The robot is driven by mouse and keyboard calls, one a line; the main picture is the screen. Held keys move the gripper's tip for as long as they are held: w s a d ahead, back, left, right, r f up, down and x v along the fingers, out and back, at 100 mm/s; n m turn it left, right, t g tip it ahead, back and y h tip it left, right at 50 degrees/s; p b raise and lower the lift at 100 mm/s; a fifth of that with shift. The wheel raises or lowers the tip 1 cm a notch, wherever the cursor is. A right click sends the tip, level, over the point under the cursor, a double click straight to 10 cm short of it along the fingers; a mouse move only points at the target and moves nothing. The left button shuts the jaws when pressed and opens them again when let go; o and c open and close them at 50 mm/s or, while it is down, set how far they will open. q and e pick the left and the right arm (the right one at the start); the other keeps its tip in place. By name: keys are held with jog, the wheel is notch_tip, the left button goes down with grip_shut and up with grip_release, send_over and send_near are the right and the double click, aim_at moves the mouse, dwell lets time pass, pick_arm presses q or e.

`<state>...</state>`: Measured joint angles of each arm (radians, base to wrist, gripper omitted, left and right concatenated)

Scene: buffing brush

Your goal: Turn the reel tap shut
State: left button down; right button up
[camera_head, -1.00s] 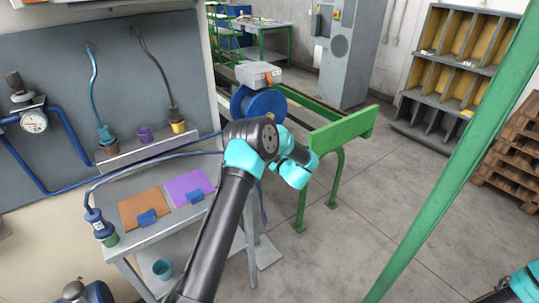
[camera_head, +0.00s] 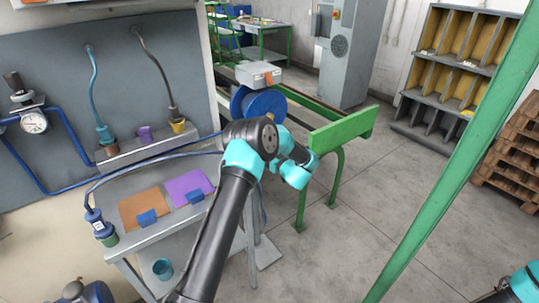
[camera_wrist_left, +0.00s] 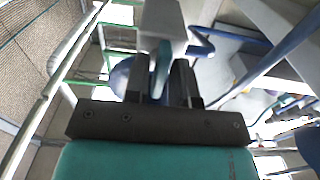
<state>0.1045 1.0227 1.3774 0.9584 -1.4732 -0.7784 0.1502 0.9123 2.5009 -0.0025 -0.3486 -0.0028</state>
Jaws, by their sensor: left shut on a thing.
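In the left wrist view my left gripper (camera_wrist_left: 161,82) is shut on a thin teal piece (camera_wrist_left: 160,60), which looks like the tap's handle. A pale grey block (camera_wrist_left: 163,18) lies just beyond the fingertips. Part of the blue reel (camera_wrist_left: 122,76) shows behind the fingers. In the head view the blue reel (camera_head: 265,103) stands beyond my left arm, below a grey box with an orange part (camera_head: 268,79). My own arm hides the left fingers and the tap there. Only a teal bit of my right arm shows at the lower right; its gripper is outside the view.
A grey bench (camera_head: 126,250) with orange and purple pads stands at the left, with blue hose running above it. A green frame (camera_head: 340,132) stands right of my left arm. A green post (camera_head: 440,180) crosses the right side. The floor between is clear.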

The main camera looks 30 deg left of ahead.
dwell(0.3)
pick_arm(q)
jog(key=c, duration=1.2)
grip_release()
jog(key=v, duration=1.7)
jog(key=shift+d, duration=0.25)
